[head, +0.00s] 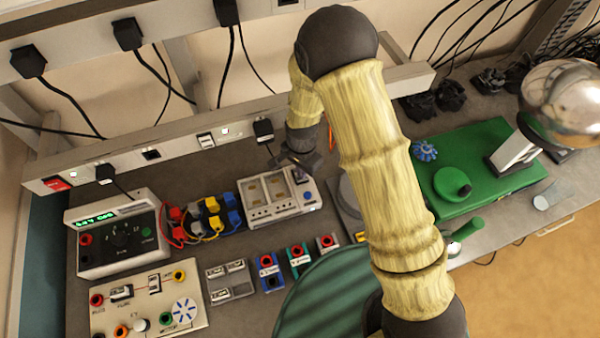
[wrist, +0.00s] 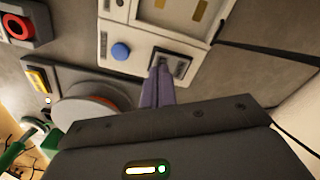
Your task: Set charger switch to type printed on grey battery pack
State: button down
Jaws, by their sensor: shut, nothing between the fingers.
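The charger (head: 258,213) is a pale box with two bays on its top, standing behind the middle of the bench. It also shows in the wrist view (wrist: 145,42), with a blue button (wrist: 120,51) and a dark recessed switch (wrist: 183,66) near its edge. My gripper (head: 302,174) is shut and empty, reaching down at the charger's right end. In the wrist view its fingertips (wrist: 161,66) are at the switch; I cannot tell whether they touch it. The switch setting is unreadable. I cannot identify a grey battery pack for certain, and no type print is legible.
Coloured plugs and leads (head: 205,218) lie left of the charger, beside a meter box (head: 118,250). A circuit board (head: 150,300), a grey holder (head: 230,282) and small coloured socket blocks (head: 298,257) stand in front. A green mat (head: 480,150) lies right of my arm.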

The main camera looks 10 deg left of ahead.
jog(key=shift+f+b, duration=0.55)
jog(key=shift+f, duration=0.2)
dwell(0.5)
jog(key=shift+r+p, duration=2.55)
jog(key=shift+r, duration=1.05)
jog(key=shift+f, duration=0.1)
